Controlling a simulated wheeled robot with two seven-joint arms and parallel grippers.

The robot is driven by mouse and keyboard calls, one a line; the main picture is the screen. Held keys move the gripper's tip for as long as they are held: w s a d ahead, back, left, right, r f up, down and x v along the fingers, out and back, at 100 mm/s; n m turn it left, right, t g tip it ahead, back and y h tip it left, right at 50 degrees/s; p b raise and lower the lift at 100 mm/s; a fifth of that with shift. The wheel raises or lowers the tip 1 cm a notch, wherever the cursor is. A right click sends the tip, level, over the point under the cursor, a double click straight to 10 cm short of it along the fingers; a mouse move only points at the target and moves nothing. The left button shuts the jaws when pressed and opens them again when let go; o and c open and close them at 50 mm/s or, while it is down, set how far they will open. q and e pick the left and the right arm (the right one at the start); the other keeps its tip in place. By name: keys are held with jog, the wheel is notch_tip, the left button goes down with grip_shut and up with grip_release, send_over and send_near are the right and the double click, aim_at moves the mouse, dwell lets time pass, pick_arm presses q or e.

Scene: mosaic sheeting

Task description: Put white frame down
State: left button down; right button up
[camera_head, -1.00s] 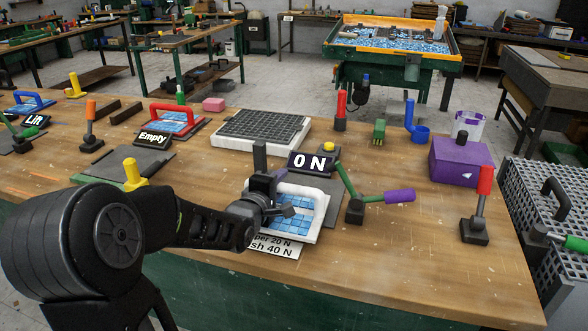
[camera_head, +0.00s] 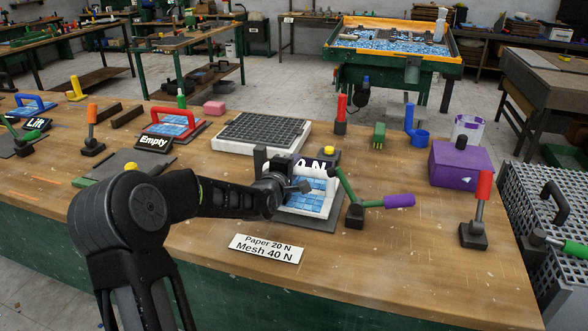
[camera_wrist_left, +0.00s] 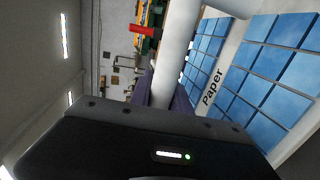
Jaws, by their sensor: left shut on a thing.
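My left gripper (camera_head: 288,188) is shut on the white frame (camera_head: 331,199), which holds blue tiles. In the left wrist view the white frame's thick white bar (camera_wrist_left: 178,48) lies between the jaws, and the word "Paper" shows beside its blue tiles. The frame is over the dark base plate (camera_head: 312,224) of the stand with the "0 N" display (camera_head: 312,166), and covers part of both. I cannot tell whether it touches the plate. My right gripper is not in view.
A green lever with a purple grip (camera_head: 398,201) stands close on the right of the frame. A label reading "Paper 20 N, Mesh 40 N" (camera_head: 267,249) lies in front. A white-edged black grid (camera_head: 262,131) lies behind. Bare wood is at front right.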

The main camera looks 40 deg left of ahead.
pick_arm(q)
jog(key=shift+s+f, duration=0.15)
jog(key=shift+f, duration=0.45)
jog(key=shift+f, duration=0.1)
jog(key=c, duration=1.2)
grip_release()
jog(key=shift+f, duration=0.1)
jog(key=v, duration=1.2)
